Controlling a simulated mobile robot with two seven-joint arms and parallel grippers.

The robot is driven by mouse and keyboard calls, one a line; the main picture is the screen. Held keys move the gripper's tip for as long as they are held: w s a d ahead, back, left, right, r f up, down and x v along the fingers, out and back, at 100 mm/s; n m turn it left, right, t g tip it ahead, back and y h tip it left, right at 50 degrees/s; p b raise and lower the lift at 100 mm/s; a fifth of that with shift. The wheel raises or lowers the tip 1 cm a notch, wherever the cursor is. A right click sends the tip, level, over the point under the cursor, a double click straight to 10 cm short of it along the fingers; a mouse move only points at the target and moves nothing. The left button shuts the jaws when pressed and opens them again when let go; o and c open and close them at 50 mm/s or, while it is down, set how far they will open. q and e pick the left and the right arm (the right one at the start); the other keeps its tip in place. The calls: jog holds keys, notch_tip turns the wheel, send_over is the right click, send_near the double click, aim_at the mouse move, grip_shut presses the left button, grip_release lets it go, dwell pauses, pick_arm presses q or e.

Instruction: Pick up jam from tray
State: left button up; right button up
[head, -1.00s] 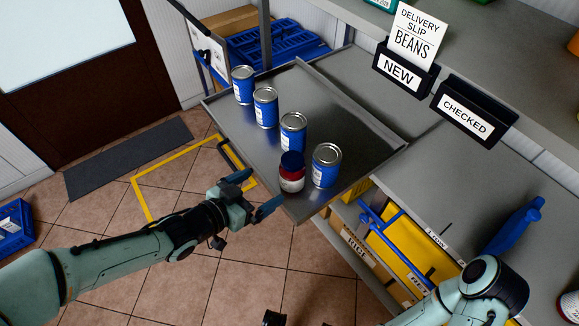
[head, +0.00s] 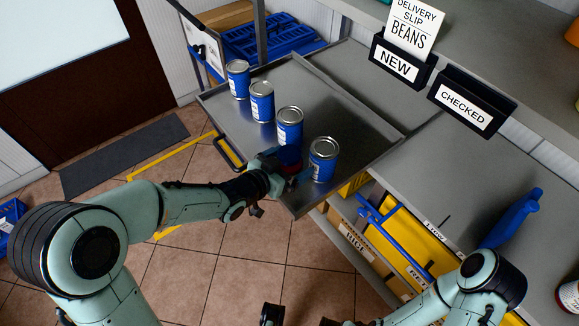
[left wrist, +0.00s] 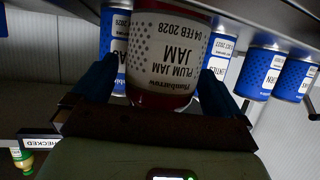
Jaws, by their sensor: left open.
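My left gripper (head: 287,172) is at the jar, open. In the left wrist view, its blue fingers (left wrist: 158,98) stand on either side of the jar, which appears upside down. I cannot tell whether they touch it.
Several blue cans stand in a row on the tray; the nearest can (head: 323,160) is close to the jar's right. Two holders, NEW (head: 398,66) and CHECKED (head: 468,115), stand behind. A blue object (head: 512,217) lies on the right counter. The tray's right part is bare.

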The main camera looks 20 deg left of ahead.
pick_arm(q)
jog(key=c, duration=1.2)
jog(key=shift+c, duration=1.3)
jog(key=shift+r, duration=0.15)
